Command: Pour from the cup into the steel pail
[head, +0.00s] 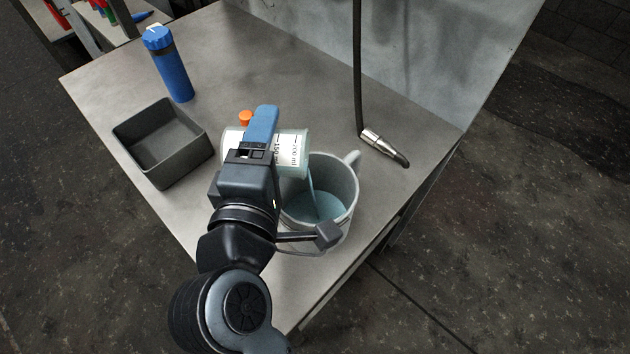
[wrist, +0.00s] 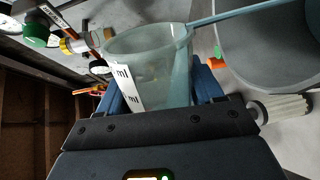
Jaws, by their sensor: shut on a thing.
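My gripper (head: 259,130) is shut on a clear measuring cup (head: 294,150) with ml marks. The cup is tipped to the right, with its mouth over the steel pail (head: 351,180). A thin blue-grey stream runs from the cup's lip down into the pail, where a pool of the same liquid lies. The pail stands upright on the table, with a handle at its upper right. In the wrist view the cup (wrist: 150,62) sits between my blue fingers (wrist: 165,88), and the stream runs from its rim toward the pail (wrist: 275,50). The pail's lower left is partly hidden by my arm.
A dark grey square bin (head: 162,140) stands left of my gripper on the grey table (head: 235,50). A blue bottle (head: 170,68) stands behind it. An orange knob (head: 245,117) shows beside my gripper. A hanging hose with a metal nozzle (head: 382,146) lies right of the pail, near the table edge.

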